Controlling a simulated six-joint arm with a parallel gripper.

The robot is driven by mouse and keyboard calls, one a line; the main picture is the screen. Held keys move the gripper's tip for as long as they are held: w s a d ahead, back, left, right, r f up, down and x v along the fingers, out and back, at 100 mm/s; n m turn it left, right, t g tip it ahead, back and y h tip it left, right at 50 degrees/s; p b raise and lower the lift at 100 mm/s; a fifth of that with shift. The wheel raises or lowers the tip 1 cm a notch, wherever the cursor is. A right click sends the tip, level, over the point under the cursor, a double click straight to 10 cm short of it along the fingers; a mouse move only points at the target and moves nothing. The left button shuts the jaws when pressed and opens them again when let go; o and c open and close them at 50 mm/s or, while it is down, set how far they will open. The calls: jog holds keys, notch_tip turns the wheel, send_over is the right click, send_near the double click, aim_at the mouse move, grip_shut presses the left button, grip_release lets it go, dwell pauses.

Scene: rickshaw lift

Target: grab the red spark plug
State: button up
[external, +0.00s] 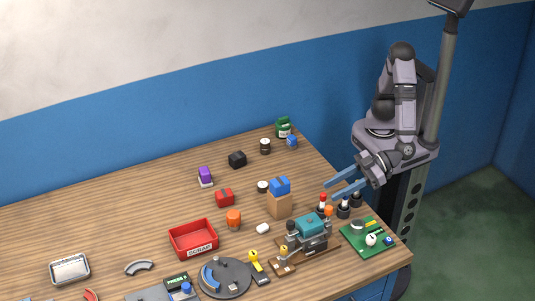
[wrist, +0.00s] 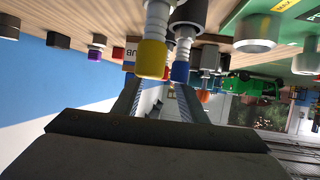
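The red spark plug (external: 323,198) stands upright in a dark holder near the right end of the table, its red tip up. My gripper (external: 331,191) is open, with its two blue fingers apart and reaching left over the row of plugs. In the external view the red tip is just beyond the fingertips. In the wrist view my open gripper (wrist: 158,90) has a yellow-tipped plug (wrist: 151,58) and a blue-tipped plug (wrist: 181,70) close in front of it. I cannot make out the red plug there for certain. Nothing is visibly held.
Dark plug holders (external: 343,212) stand below my fingers. A teal-topped machine (external: 311,224) is close on the left, and a green board (external: 367,238) lies to the right. A blue-topped cardboard box (external: 280,204) and a red scrap tray (external: 193,239) are farther left.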

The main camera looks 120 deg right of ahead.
aim_at(323, 200)
jog(key=shift+x, duration=2.55)
jog(key=shift+a, duration=0.2)
grip_shut()
